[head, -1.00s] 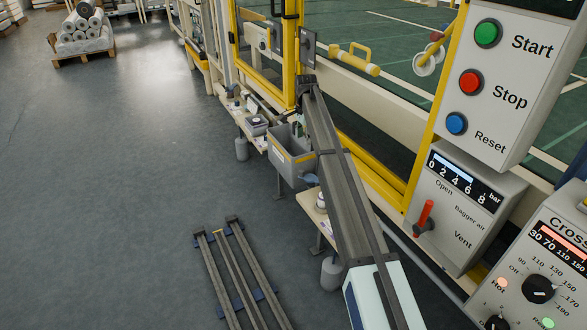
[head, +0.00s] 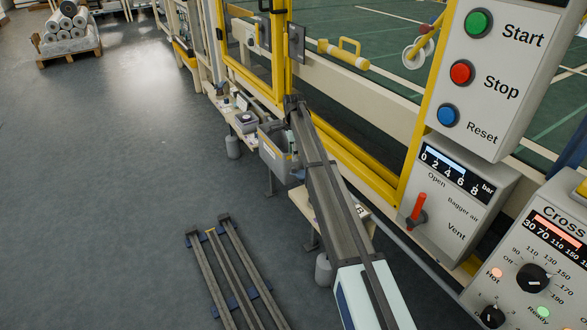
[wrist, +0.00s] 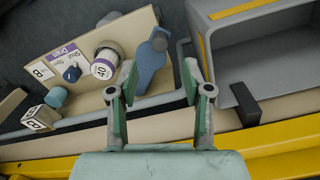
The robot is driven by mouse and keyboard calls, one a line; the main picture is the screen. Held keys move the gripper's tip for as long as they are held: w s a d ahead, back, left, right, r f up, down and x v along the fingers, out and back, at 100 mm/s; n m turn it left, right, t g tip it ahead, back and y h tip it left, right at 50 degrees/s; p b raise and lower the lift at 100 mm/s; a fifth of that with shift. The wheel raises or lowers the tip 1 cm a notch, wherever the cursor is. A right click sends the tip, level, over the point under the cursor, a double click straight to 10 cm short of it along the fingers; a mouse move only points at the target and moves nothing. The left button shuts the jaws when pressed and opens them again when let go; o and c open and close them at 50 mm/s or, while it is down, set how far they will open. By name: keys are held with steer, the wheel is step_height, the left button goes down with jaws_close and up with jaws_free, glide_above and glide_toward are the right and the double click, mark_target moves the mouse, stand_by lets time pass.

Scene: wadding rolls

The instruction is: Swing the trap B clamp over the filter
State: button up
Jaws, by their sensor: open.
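In the wrist view, a cream board marked B (wrist: 41,71) carries the trap parts. The filter (wrist: 104,63) is a white round body with a purple band and the number 40. A blue clamp (wrist: 151,62) stands beside the filter on its right, apart from its top. My gripper (wrist: 159,75) is open, its green-padded fingers spread and nothing between them. The left finger reaches close to the filter's lower right side, and the clamp lies beyond the gap; contact cannot be told.
A grey bin (wrist: 260,75) stands right of the board; it also shows in the head view (head: 273,160). A blue knob (wrist: 72,74) and a small block (wrist: 40,118) sit left of the filter. A yellow rail (wrist: 270,150) runs along the near side. Long beams (head: 225,270) lie on the floor.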

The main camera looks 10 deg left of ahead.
mark_target(294, 167)
step_height(294, 167, down, 8)
steer(key=shift+r+b, duration=0.25)
steer(key=shift+b, duration=0.05)
jaws_close()
